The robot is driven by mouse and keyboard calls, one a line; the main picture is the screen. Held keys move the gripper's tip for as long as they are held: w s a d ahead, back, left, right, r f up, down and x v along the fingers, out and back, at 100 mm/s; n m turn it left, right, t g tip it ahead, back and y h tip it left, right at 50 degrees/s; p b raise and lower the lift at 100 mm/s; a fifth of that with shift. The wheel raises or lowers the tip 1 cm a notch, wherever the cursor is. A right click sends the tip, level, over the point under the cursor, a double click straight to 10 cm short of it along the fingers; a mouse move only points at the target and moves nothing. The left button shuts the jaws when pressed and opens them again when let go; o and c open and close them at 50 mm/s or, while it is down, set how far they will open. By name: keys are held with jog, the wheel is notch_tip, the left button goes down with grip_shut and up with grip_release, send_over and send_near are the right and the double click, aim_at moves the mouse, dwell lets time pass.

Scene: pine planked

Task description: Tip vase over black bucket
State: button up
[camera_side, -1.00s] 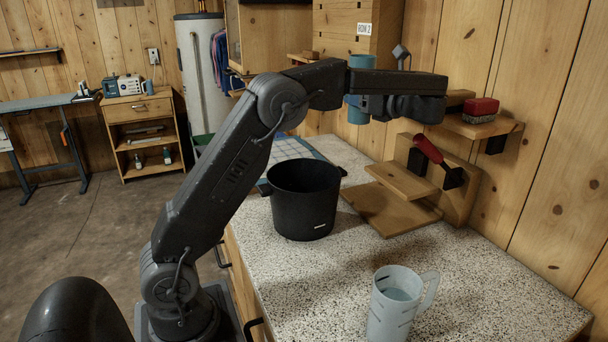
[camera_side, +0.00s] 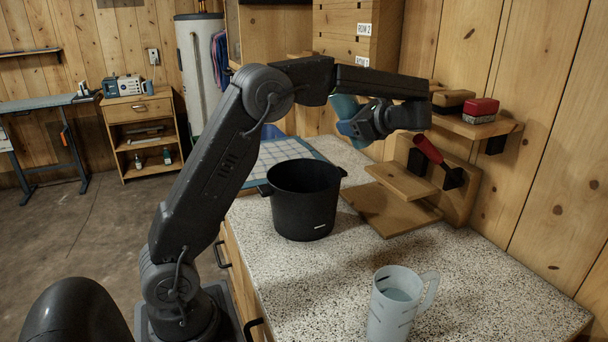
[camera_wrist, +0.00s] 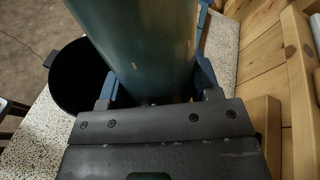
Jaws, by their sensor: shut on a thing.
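The teal vase (camera_side: 345,109) is held in the air by my gripper (camera_side: 358,127), behind and to the right of the black bucket in the side view. It is tilted, its upper end leaning left. In the wrist view the vase (camera_wrist: 150,40) fills the space between the blue fingers of my gripper (camera_wrist: 155,88), which are shut on it. The black bucket (camera_side: 303,205) stands upright on the speckled counter, and its dark inside shows. It also appears left of the vase in the wrist view (camera_wrist: 75,85). The vase's contents are hidden.
A pale mug (camera_side: 392,310) stands at the counter's front. A wooden stand with a red-handled tool (camera_side: 428,148) is to the right of the bucket. Above it, a wall shelf (camera_side: 478,126) holds brushes. A gridded mat (camera_side: 275,157) lies behind the bucket. The front counter (camera_side: 480,275) is mostly clear.

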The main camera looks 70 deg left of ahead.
jog(key=shift+s+a+f+n+t+h, duration=0.15)
jog(key=shift+s+f+n+h, duration=0.1)
jog(key=shift+f, duration=0.2)
jog(key=shift+s+d+f+n+t+h, duration=0.15)
jog(key=shift+f+n, duration=0.1)
jog(key=shift+f, duration=0.2)
jog(key=shift+w+f+n+t+h, duration=0.25)
jog(key=shift+f+n+t+h, duration=0.35)
jog(key=shift+f+n+t, duration=0.65)
jog(key=shift+w+f+n+t+h, duration=0.2)
jog(key=shift+f+n+t+h, duration=0.55)
jog(key=shift+f, duration=0.85)
jog(key=shift+s+a+f+n+t, duration=0.1)
jog(key=shift+s+a+n+t, duration=0.05)
jog(key=shift+s+t, duration=0.25)
jog(key=shift+s+a+n+t, duration=0.1)
jog(key=shift+s+n+t, duration=0.05)
jog(key=shift+s+t, duration=0.2)
jog(key=shift+s+f+n+t+h, duration=0.15)
jog(key=shift+n+t+h, duration=0.1)
jog(key=shift+n+t, duration=0.15)
